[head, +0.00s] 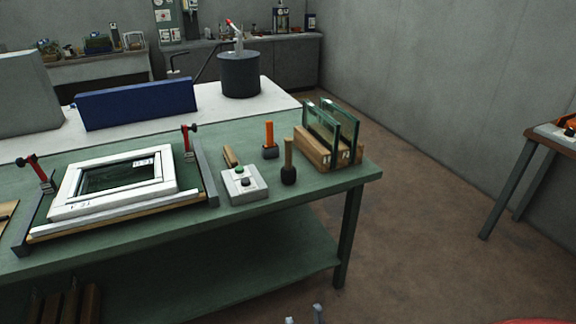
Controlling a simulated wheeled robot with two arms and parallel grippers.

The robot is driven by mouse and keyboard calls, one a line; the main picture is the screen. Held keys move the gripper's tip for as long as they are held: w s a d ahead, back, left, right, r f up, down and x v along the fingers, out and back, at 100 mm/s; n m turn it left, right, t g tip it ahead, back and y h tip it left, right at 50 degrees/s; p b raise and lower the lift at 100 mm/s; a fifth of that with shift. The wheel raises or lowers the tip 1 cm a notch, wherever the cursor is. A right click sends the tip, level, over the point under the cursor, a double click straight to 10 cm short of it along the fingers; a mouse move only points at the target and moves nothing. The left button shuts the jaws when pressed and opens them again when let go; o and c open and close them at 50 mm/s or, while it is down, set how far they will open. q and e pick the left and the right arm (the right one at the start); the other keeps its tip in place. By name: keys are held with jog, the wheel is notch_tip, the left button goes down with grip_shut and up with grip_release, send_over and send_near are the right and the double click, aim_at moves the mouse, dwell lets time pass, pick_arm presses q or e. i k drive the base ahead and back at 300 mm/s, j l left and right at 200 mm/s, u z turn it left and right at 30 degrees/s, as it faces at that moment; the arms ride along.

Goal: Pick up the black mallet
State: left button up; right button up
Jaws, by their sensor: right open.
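The black mallet (289,176) stands head-down on the green workbench (243,217), with its wooden handle pointing up. It is near the front right part of the bench, between a grey button box and a wooden rack. My right gripper (305,317) shows only as two grey fingertips at the bottom edge. They are apart, with nothing seen between them. The gripper is well below the mallet in the picture and apart from it. My left gripper is out of view.
A button box (244,184) stands left of the mallet. An orange-handled tool (269,139) stands behind it. A wooden rack (315,151) holding glass panes is close on the right. A white window frame (113,183) lies at left. Floor right of the bench is clear.

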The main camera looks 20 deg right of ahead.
aim_at(288, 173)
jog(key=i+j, duration=0.2)
jog(key=j, duration=0.15)
jog(key=i+j, duration=0.2)
jog(key=j, duration=0.15)
jog(key=i+j, duration=0.25)
jog(key=j+z, duration=0.1)
jog(key=z, duration=1.15)
